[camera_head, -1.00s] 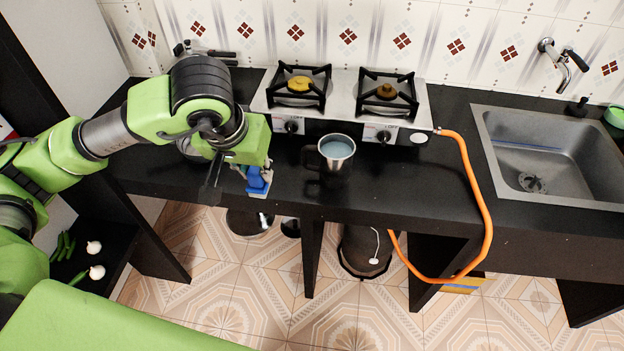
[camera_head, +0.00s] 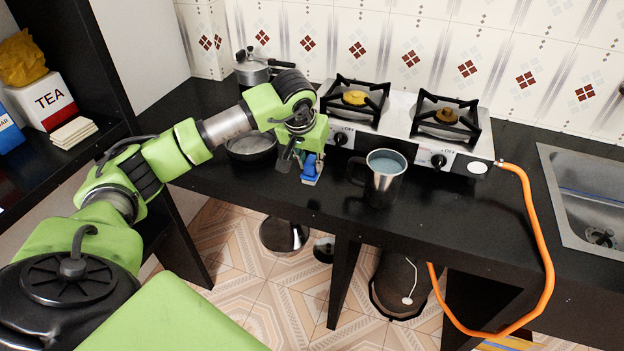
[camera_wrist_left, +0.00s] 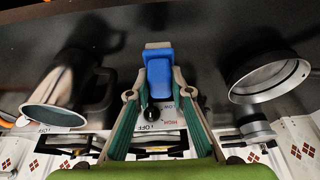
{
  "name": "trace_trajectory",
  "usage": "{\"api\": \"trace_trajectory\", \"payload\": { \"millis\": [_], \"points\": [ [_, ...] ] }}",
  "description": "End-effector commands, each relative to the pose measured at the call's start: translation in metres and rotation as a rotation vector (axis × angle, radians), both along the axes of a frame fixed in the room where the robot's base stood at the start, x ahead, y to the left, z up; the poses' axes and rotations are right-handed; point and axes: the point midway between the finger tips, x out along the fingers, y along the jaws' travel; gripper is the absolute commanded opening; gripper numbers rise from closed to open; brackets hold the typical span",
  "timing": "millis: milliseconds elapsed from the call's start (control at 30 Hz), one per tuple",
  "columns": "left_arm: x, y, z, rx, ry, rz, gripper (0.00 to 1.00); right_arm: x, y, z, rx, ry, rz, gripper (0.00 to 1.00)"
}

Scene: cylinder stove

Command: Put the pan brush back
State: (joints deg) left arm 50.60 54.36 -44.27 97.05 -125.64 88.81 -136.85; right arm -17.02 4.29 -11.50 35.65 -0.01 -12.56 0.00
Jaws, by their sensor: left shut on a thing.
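The pan brush (camera_head: 313,168) has a blue body with a pale edge at its lower end. It is held over the black counter, just left of the metal mug, in the head view. My left gripper (camera_head: 306,160) points down and is shut on it. In the left wrist view the brush (camera_wrist_left: 159,75) sits between the two fingers of my left gripper (camera_wrist_left: 160,90). Part of the brush is hidden by the fingers. I cannot tell whether its lower end touches the counter. My right gripper is not in view.
A metal mug (camera_head: 384,181) stands right of the brush, before the two-burner stove (camera_head: 396,118). A dark pan (camera_head: 250,151) lies left of the gripper, with a pressure cooker (camera_head: 252,72) behind. An orange hose (camera_head: 541,235) hangs at right. A shelf with a TEA box (camera_head: 44,102) is at far left.

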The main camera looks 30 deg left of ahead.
Motion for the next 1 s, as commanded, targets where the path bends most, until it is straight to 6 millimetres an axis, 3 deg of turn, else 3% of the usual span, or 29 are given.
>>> {"api": "trace_trajectory", "payload": {
  "millis": [33, 267, 500, 900, 933, 1000],
  "points": [
    [0.005, 0.002, -0.009, -0.001, -0.001, 0.001, 0.0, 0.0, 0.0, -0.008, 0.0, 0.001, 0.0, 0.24],
    [0.014, 0.006, -0.018, -0.002, -0.002, 0.0, 0.0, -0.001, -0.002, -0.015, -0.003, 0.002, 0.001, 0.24],
    [0.017, 0.008, -0.053, -0.002, 0.0, -0.001, 0.0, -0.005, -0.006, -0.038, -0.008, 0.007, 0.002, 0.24],
    [0.017, 0.008, -0.056, 0.001, -0.002, -0.001, 0.0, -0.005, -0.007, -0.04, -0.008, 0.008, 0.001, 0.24],
    [0.017, 0.008, -0.056, 0.001, -0.001, -0.001, 0.23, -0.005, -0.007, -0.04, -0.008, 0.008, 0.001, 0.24],
    [0.017, 0.008, -0.055, -0.001, -0.001, 0.0, 0.37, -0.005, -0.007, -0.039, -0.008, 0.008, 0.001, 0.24]
  ]
}}
